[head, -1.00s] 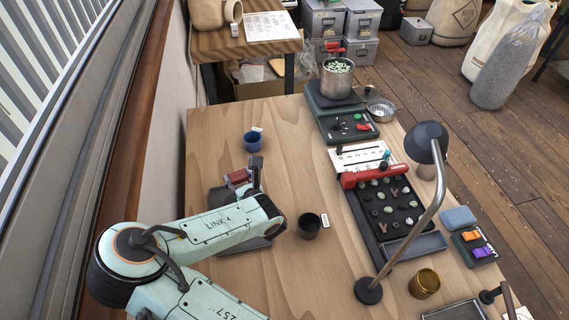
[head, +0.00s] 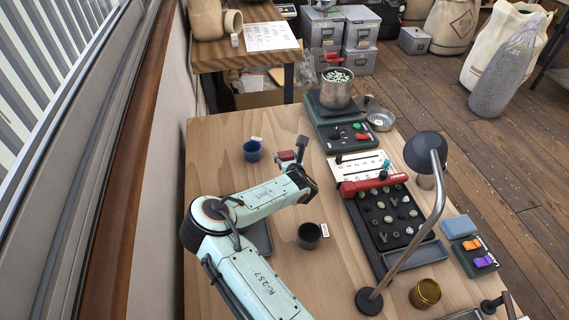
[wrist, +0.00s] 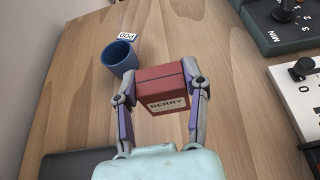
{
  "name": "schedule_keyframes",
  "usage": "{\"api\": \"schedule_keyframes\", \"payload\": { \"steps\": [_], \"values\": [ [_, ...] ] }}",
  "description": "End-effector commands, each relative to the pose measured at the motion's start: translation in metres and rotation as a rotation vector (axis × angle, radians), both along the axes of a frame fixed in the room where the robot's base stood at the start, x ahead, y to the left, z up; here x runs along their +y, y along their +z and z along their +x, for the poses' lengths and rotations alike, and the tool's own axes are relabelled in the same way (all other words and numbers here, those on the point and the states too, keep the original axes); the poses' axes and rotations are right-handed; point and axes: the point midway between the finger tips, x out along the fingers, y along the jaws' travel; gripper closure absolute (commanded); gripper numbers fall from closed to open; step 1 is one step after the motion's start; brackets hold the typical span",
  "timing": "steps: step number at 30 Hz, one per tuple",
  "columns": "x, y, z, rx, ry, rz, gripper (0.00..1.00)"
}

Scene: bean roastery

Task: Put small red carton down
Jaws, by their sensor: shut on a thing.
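The small red carton (wrist: 165,88), labelled BERRY, is between the two fingers of my gripper (wrist: 160,98) in the wrist view. The fingers are shut on its left and right sides. In the head view the red carton (head: 286,156) shows as a small red patch beyond my gripper (head: 297,160), right of the blue cup. I cannot tell whether its base touches the wooden table (head: 240,122) or is a little above it.
A blue cup (head: 252,151) with a POD tag stands left of the carton. A dark cup (head: 309,236) stands nearer. A dark tray (head: 257,240) lies partly under my arm. The bean panel (head: 387,215) and lamp (head: 425,151) stand right. Wood around the carton is clear.

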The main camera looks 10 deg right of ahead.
Motion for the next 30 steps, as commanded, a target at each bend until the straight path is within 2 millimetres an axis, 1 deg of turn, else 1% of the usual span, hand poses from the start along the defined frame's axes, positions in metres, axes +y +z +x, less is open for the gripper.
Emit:
{"api": "schedule_keyframes", "payload": {
  "steps": [1, 3, 9, 12, 15, 26, 27, 28, 29, 30],
  "values": [
    [-0.001, -0.009, 0.007, 0.000, 0.001, 0.000, 0.86],
    [-0.002, -0.018, 0.015, -0.001, 0.000, 0.000, 0.86],
    [-0.003, -0.033, 0.027, -0.001, 0.000, 0.000, 0.86],
    [-0.003, -0.049, 0.028, 0.000, -0.001, 0.001, 0.86],
    [-0.002, -0.061, 0.028, 0.000, -0.001, 0.000, 0.86],
    [-0.002, -0.065, 0.028, -0.001, 0.001, -0.002, 0.86],
    [-0.002, -0.065, 0.028, -0.002, 0.001, -0.002, 0.43],
    [-0.002, -0.065, 0.028, -0.002, 0.001, -0.002, 0.33],
    [-0.002, -0.065, 0.028, -0.002, 0.001, -0.002, 0.29],
    [-0.002, -0.065, 0.028, -0.001, 0.000, -0.002, 0.29]
  ]
}}
